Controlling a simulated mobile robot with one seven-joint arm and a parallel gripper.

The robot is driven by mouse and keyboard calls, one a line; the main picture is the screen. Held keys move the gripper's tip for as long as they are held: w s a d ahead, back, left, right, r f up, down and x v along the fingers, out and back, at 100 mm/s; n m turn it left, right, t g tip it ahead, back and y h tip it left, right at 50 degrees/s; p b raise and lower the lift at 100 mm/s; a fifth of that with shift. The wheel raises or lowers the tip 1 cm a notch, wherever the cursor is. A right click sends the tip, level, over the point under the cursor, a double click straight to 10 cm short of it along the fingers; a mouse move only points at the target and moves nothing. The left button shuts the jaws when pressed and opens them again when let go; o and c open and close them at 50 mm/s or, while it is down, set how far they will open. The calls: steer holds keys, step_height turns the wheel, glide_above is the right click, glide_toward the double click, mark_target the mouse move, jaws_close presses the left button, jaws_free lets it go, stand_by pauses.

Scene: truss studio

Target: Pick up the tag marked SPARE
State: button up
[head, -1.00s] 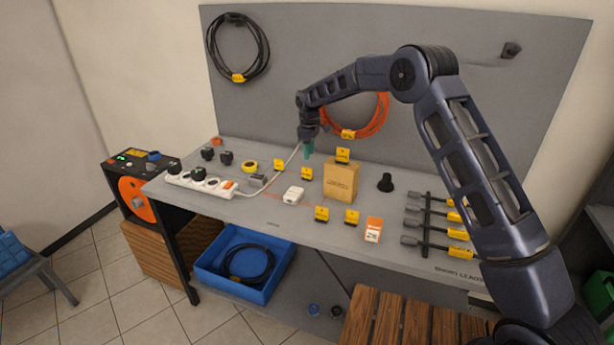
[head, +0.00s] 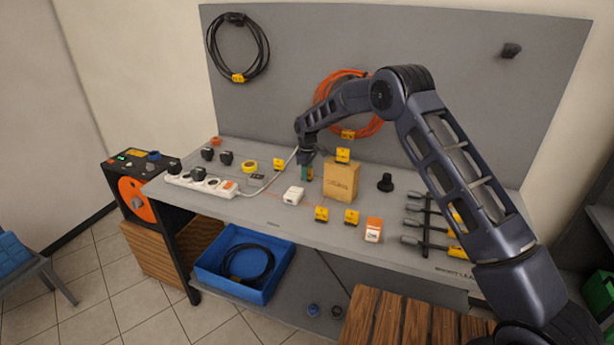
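Several small yellow tags with dark bases stand on the grey bench; their lettering is too small to read, so I cannot tell which says SPARE. One tag (head: 278,164) is at the left, two are near the front, a left front tag (head: 321,214) and a right front tag (head: 351,216), and one tag (head: 342,155) is on top of the cardboard box. My gripper (head: 307,173) points down with its teal fingertips at another yellow tag, left of the box. The fingers mostly cover that tag. I cannot tell whether they are closed on it.
The cardboard box (head: 341,182) stands just right of my gripper. A white power strip (head: 200,184), a small white adapter (head: 293,196), an orange-white pack (head: 373,230) and a black cone-shaped piece (head: 385,183) are on the bench. A cable runs behind my gripper. The front bench edge is mostly clear.

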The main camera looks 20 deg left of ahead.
jaws_close()
